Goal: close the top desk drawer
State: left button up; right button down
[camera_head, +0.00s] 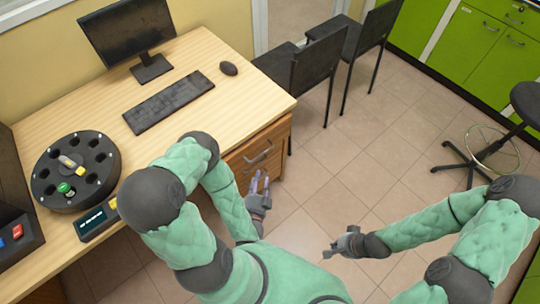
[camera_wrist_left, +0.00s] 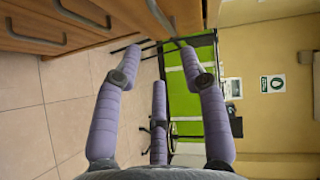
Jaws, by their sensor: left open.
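The wooden desk has a stack of drawers at its right end, and the top desk drawer (camera_head: 262,139) lies just under the desktop. Drawer fronts with dark bar handles also show in the left wrist view, at the upper left, where the picture is turned sideways. How far the top drawer stands out is hard to tell. My left gripper (camera_head: 261,183) is in front of the drawer stack, apart from the handles. Its purple fingers are spread and empty in the left wrist view (camera_wrist_left: 160,80). My right gripper (camera_head: 331,250) hangs over the floor, away from the desk; its fingers are too small to judge.
On the desktop (camera_head: 205,105) are a monitor (camera_head: 128,30), a keyboard (camera_head: 168,101), a mouse (camera_head: 228,68) and a round black carousel (camera_head: 100,185). Dark chairs (camera_head: 316,65) stand beyond the drawers. Green cabinets (camera_head: 465,45) line the back right.

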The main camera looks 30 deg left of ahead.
pick_arm(q)
jog(key=x, duration=1)
jog(key=shift+w+a+b, duration=0.25)
jog(key=shift+b, duration=0.05)
jog(key=shift+r, duration=0.1)
grip_shut()
